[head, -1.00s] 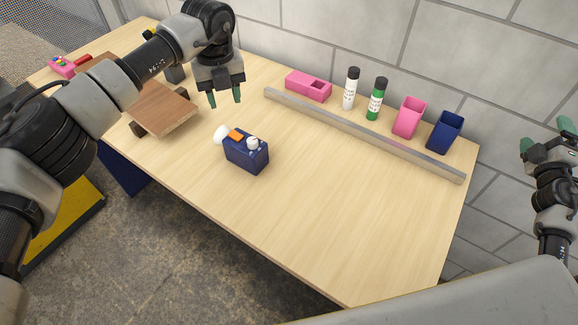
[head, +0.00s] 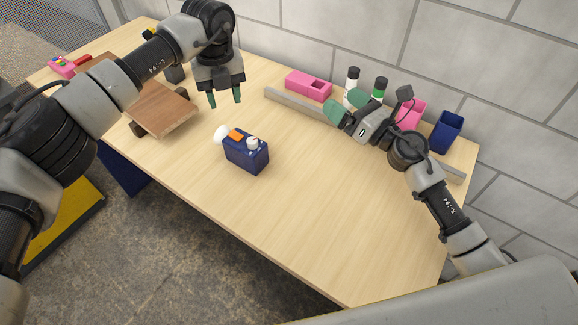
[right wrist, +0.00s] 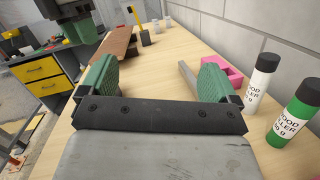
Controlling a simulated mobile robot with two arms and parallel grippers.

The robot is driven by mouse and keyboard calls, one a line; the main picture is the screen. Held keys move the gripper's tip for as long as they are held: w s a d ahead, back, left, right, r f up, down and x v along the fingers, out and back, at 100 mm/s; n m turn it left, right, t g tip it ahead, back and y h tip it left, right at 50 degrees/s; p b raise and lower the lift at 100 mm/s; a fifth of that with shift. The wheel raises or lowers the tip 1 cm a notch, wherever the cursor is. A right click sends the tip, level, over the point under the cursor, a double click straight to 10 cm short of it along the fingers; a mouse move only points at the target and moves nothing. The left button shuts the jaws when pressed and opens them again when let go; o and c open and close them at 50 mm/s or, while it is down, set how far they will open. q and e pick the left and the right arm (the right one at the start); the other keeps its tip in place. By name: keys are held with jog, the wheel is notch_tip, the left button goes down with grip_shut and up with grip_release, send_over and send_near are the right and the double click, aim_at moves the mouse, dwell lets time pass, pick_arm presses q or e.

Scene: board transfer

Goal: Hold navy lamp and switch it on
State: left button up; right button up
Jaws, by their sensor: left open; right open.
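The navy lamp (head: 246,158) stands on the table near its front edge, in the middle of the head view. It is a navy box with a white round head at its left, an orange part and a white knob on top. My left gripper (head: 226,101) is open and empty, pointing down above the table, behind and a little left of the lamp. My right gripper (head: 346,105) is open and empty over the back of the table, to the right of the lamp and apart from it. Its open fingers (right wrist: 157,80) show in the right wrist view, where I cannot make out the lamp.
A metal bar (head: 297,107) lies along the table's back. Behind it stand a pink block (head: 308,84), a white bottle (head: 352,77), a green bottle (head: 380,88), a pink cup (head: 413,108) and a navy cup (head: 445,133). A brown board (head: 163,110) is at left. The front right tabletop is clear.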

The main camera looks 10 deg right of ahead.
aim_at(251, 148)
jog(key=s+a+f+n+g, duration=0.1)
jog(key=s+a+f, duration=0.1)
jog(key=a+f, duration=0.1)
jog(key=s+a+f+n+g+y, duration=0.1)
jog(key=s+a+f+n, duration=0.1)
jog(key=a+f, duration=0.2)
jog(key=s+a+f+n+g, duration=0.1)
jog(key=s+a+f+n, duration=0.1)
jog(key=a+f, duration=0.2)
jog(key=shift+a+f+g+y, duration=0.1)
jog(key=shift+a+g+y, duration=0.25)
jog(key=shift+a, duration=1.2)
jog(key=x, duration=1)
jog(key=shift+w, duration=0.15)
